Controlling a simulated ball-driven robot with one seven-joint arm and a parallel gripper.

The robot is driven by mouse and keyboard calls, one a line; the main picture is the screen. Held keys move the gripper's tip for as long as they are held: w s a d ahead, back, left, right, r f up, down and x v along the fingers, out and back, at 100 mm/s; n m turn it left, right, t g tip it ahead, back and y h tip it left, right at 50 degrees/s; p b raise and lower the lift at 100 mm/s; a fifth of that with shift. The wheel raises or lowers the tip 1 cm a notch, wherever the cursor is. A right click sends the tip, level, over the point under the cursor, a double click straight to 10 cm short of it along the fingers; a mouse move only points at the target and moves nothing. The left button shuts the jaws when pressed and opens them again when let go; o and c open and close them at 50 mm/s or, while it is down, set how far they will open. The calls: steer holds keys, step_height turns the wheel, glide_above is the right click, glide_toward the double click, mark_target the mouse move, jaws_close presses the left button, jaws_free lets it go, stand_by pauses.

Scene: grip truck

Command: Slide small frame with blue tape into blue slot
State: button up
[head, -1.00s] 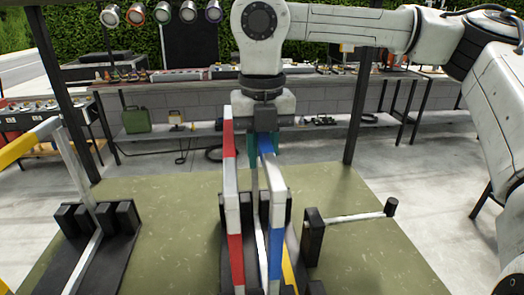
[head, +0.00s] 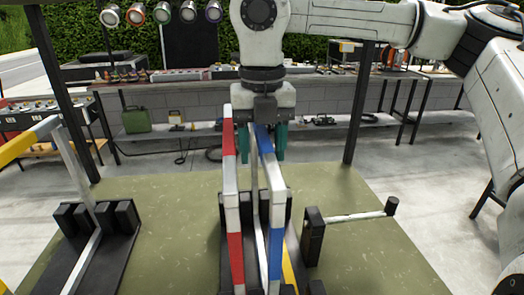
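The small frame with blue tape (head: 273,200) is white with blue bands near its top and lower part. It stands upright in the black slotted rack (head: 226,212), to the right of a similar frame with red tape (head: 232,200). I cannot make out the slot's own colour mark or how deep the frame's foot sits. My gripper (head: 262,148) points down at the top of the blue-taped frame. Its two teal fingers are spread apart, one on each side of the frame's top, with visible gaps.
A second black rack (head: 110,230) holding a yellow-and-white frame (head: 70,170) stands at left. A black post with a white bar (head: 350,217) stands close on the right. Dark upright posts (head: 358,105) flank the area. Green floor between the racks is clear.

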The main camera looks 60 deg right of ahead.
step_height(320, 180, up, 10)
steer(key=shift+f, duration=0.1)
stand_by(0.4)
